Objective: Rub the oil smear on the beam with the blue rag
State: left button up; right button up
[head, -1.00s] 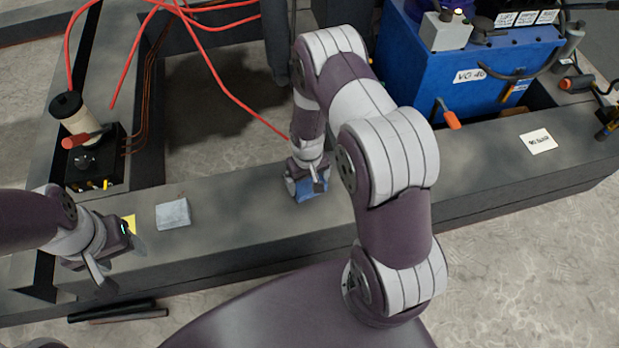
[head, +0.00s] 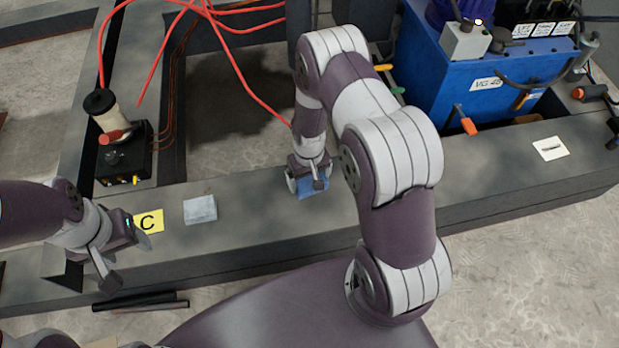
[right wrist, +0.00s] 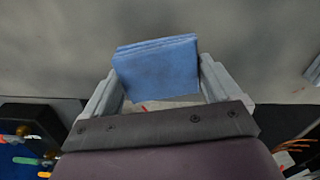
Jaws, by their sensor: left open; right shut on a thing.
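The blue rag (head: 313,190) is a folded cloth at the top of the grey beam (head: 420,178). My right gripper (head: 308,186) is shut on it and points down at the beam. In the right wrist view the rag (right wrist: 156,70) sits between the two fingers of the gripper (right wrist: 158,88), with the beam surface (right wrist: 60,40) behind it. I cannot tell whether the rag touches the beam. I cannot make out the oil smear; the rag, gripper or arm may hide it. My left gripper (head: 122,262) is open and empty at the left, near the beam's front edge.
A grey folded cloth or block (head: 200,210) and a yellow card marked C (head: 149,221) lie on the beam at the left. A black box with a spool (head: 122,150) and red cables stand behind. A blue machine (head: 470,80) stands at the back right, near a white card (head: 550,148).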

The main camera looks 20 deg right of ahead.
jog(key=shift+r+p, duration=1.7)
jog(key=shift+r, duration=0.5)
